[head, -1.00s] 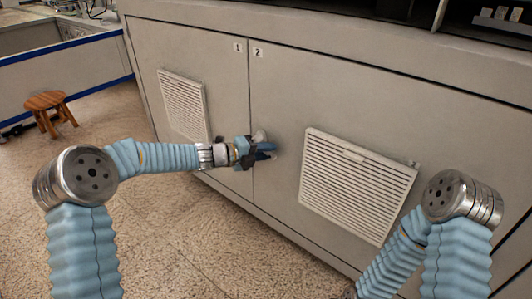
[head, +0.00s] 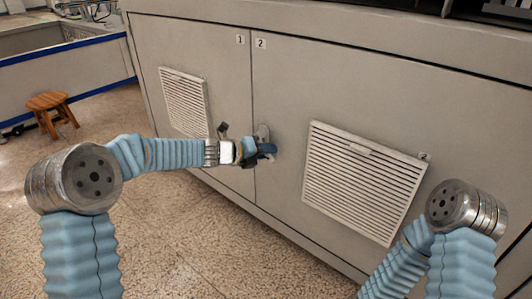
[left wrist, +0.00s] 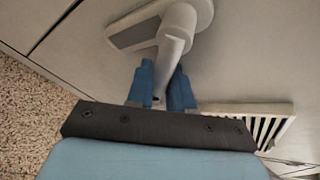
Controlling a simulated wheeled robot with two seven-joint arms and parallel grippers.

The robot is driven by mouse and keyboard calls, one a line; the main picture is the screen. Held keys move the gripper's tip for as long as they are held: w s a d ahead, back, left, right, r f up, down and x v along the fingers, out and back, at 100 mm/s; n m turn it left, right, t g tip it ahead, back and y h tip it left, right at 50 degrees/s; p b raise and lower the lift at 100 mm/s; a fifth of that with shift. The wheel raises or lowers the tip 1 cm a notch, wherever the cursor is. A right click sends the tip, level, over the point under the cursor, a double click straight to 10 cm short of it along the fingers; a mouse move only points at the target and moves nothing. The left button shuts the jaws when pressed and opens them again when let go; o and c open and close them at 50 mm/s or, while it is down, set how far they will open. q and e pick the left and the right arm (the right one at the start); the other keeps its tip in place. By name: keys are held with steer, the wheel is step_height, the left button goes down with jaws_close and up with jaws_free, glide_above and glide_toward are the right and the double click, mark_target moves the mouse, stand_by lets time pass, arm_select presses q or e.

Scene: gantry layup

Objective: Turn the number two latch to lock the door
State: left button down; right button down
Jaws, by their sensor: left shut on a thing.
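The number two door (head: 295,100) is the right-hand grey cabinet panel, with a small "2" label (head: 260,43) at its upper left. Its latch (head: 263,133) is a grey handle on a plate near the door's left edge. My left gripper (head: 268,150) is at this latch. In the left wrist view the latch handle (left wrist: 176,35) runs down between the two blue fingers (left wrist: 162,90), which are shut on it. In the head view the gripper hides part of the handle. My right arm shows at the lower right, but its gripper is out of view.
The number one door (head: 195,55) lies to the left, across a narrow seam. Both doors carry white louvred vents; the right vent (head: 362,182) is near the latch. A wooden stool (head: 50,112) stands far left on the speckled floor. The floor before the cabinet is clear.

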arm_select(q)
steer(key=c, duration=1.1)
jaws_free()
steer(key=shift+a, duration=0.1)
steer(key=p+v, duration=0.1)
steer(key=v, duration=1.2)
steer(key=shift+s+r+p, duration=0.2)
steer(key=shift+s+p, duration=0.1)
steer(key=shift+p, duration=0.1)
steer(key=shift+a, duration=0.15)
steer(key=shift+c, duration=0.3)
